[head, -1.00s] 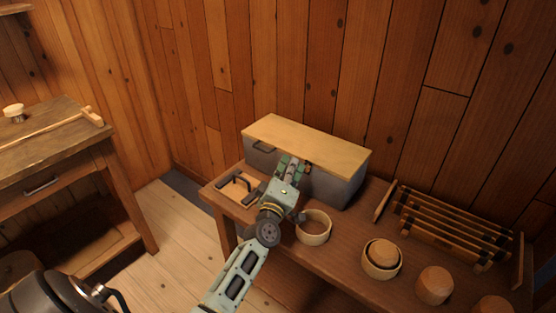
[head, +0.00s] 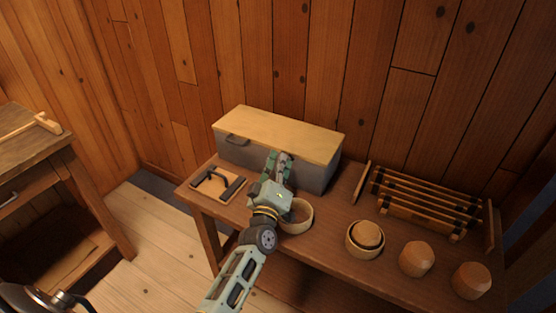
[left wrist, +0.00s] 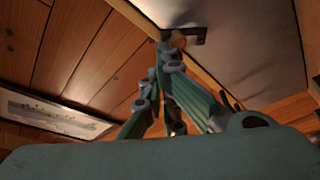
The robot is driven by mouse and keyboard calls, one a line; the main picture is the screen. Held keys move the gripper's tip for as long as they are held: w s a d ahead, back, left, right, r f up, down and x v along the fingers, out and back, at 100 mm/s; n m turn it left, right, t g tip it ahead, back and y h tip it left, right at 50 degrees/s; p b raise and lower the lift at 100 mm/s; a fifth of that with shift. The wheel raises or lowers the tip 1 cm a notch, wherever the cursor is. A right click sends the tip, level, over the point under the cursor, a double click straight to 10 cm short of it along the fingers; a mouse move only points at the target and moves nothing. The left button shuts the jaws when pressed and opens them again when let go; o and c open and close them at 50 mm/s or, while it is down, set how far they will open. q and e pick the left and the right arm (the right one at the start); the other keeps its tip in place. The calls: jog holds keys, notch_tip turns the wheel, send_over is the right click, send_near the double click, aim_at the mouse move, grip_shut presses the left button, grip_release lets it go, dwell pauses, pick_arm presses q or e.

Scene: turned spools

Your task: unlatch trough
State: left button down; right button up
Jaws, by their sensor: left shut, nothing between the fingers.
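The trough is a long grey box (head: 312,176) with a pale wooden lid (head: 280,131) lying on top, standing against the wall. A dark handle (head: 237,141) sits at the left of its front. My left gripper (head: 278,156) is in front of the trough's front face, shut and empty, and hides part of it. In the left wrist view the fingertips (left wrist: 172,42) meet beside a small brown piece (left wrist: 178,38) and a dark bracket (left wrist: 198,34). I cannot tell whether they touch. My right gripper is out of view.
A wooden board with a dark handle (head: 230,189) lies left of the gripper. A round wooden ring (head: 302,221) is close by my left wrist. Turned wooden pieces (head: 416,259) and a slatted rack (head: 425,205) fill the bench's right. Another table (head: 50,150) stands left.

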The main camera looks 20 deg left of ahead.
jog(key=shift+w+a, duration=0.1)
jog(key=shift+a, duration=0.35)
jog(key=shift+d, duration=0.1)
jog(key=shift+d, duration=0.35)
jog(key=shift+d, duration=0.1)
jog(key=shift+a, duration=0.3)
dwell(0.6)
